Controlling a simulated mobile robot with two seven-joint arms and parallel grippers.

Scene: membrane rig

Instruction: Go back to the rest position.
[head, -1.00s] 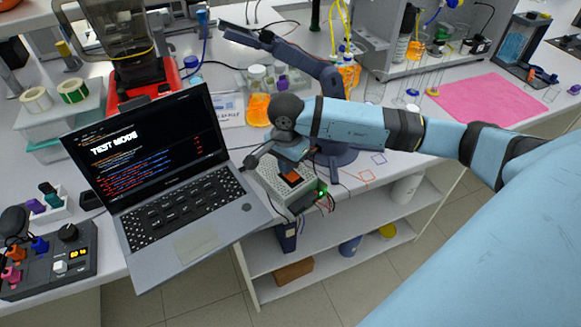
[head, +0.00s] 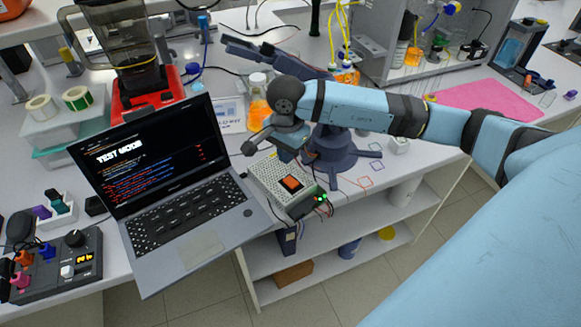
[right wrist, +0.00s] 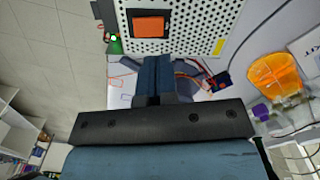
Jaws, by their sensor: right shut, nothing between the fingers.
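My right gripper (head: 284,154) is near the back edge of a white perforated box with an orange switch (head: 291,183). In the right wrist view the fingers (right wrist: 153,76) are together with nothing between them. Their tips appear just short of the perforated box (right wrist: 190,45); I cannot tell the exact gap. The orange switch (right wrist: 149,26) and a green light (right wrist: 115,42) on the box are in plain view. My right arm reaches in from the right, bent at the wrist. My left gripper is not in view.
An open laptop (head: 188,247) stands left of the box. A dark blue stand with an arm (head: 335,150) is close behind my wrist, and an orange-filled bottle (head: 257,107) is beside it. Wires run from the box's right end. A pink mat (head: 485,100) lies right.

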